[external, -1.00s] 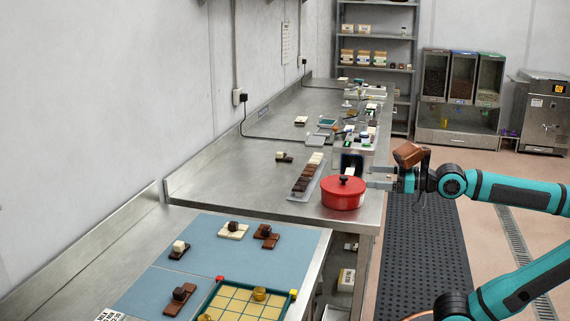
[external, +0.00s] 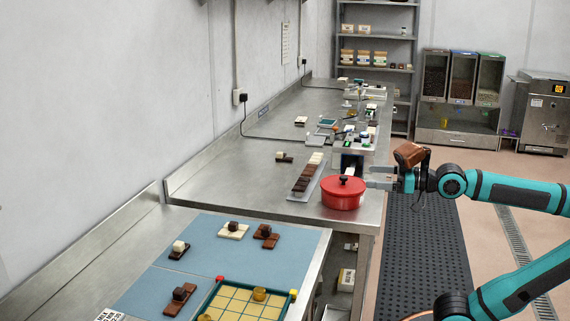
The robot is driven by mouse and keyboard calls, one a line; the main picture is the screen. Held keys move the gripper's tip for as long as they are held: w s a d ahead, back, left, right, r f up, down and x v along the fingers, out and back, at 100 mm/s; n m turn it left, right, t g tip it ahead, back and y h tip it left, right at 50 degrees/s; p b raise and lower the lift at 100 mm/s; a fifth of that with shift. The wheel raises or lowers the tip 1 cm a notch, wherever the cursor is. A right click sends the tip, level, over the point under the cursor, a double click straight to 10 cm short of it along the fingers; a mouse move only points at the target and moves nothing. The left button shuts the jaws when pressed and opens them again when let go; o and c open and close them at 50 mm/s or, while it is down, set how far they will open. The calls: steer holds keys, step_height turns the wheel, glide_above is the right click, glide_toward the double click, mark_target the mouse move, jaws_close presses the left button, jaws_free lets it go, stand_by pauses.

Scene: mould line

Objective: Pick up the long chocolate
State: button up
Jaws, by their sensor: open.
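My gripper (external: 379,178) is open, its fingers pointing left just behind and to the right of a red lidded pot (external: 343,194) near the counter's right edge. I cannot tell whether the fingers touch anything. A tray (external: 297,198) left of the pot holds a row of chocolates (external: 306,174), running from white at the back to dark brown at the front. I cannot single out one long chocolate among them. Several chocolate pieces with small blocks on top, such as a brown one (external: 180,299), lie on the blue mat (external: 207,257).
A yellow gridded board with a green frame (external: 210,295) lies at the front of the mat. A small dark piece with a light block (external: 283,157) lies on the steel counter (external: 235,172). Several small items crowd the counter behind the pot. The counter's left part is mostly clear.

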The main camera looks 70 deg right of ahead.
steer(key=shift+c, duration=0.2)
steer(key=c, duration=0.9)
steer(key=shift+o, duration=0.2)
steer(key=w+a+r+g+y, duration=0.1)
steer(key=w+a+r+g, duration=0.2)
steer(key=w, duration=0.4)
steer(key=w+a+r+g+y, duration=0.1)
steer(key=w+a+r, duration=0.1)
steer(key=w+r, duration=0.4)
steer(key=g+h, duration=0.2)
steer(key=g, duration=1.1)
glide_above(179, 290)
step_height(179, 290, down, 9)
step_height(179, 290, down, 17)
steer(key=shift+r, duration=0.1)
